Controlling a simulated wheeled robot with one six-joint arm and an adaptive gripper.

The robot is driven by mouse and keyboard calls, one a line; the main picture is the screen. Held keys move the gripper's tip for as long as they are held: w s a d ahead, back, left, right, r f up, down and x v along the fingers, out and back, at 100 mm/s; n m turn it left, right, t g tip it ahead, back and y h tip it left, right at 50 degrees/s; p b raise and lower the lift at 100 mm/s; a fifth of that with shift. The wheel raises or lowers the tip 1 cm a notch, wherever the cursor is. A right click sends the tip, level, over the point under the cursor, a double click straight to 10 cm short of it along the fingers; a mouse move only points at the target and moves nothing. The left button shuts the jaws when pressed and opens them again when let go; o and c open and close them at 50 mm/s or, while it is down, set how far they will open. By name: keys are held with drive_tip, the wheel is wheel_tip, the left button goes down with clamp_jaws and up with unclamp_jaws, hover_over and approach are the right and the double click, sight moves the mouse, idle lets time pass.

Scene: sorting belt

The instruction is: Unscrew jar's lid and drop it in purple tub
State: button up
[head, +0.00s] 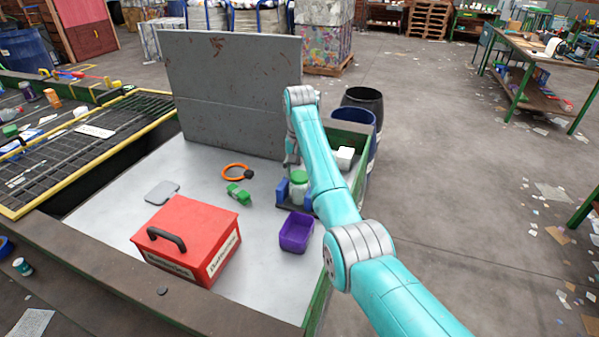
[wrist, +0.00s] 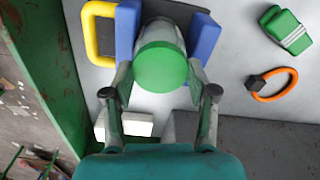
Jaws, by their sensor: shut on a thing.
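The jar (head: 298,191) has a pale, clear body and a green lid (wrist: 161,62). It stands between the blue jaws of a clamp (wrist: 204,38), on a dark base on the pale worktop. The lid also shows in the head view (head: 299,177). My gripper (wrist: 161,80) is shut on the lid, one finger at each side of it. In the head view my arm hides most of the gripper. Whether the lid is loose on the jar cannot be told. The purple tub (head: 296,244) stands in front of the clamp and looks empty.
A red toolbox (head: 187,240) stands front left. An orange ring (head: 235,166), a green block (head: 238,193) and a grey plate (head: 162,192) lie on the worktop. A tall grey panel (head: 232,95) stands behind. A yellow handle (wrist: 98,35) sits beside the clamp.

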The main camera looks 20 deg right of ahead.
drive_tip(key=shift+s+f+n, duration=0.15)
drive_tip(key=shift+f+n, duration=0.15)
drive_tip(key=shift+n, duration=0.9)
drive_tip(key=o, duration=1.2)
drive_tip(key=shift+r, duration=0.15)
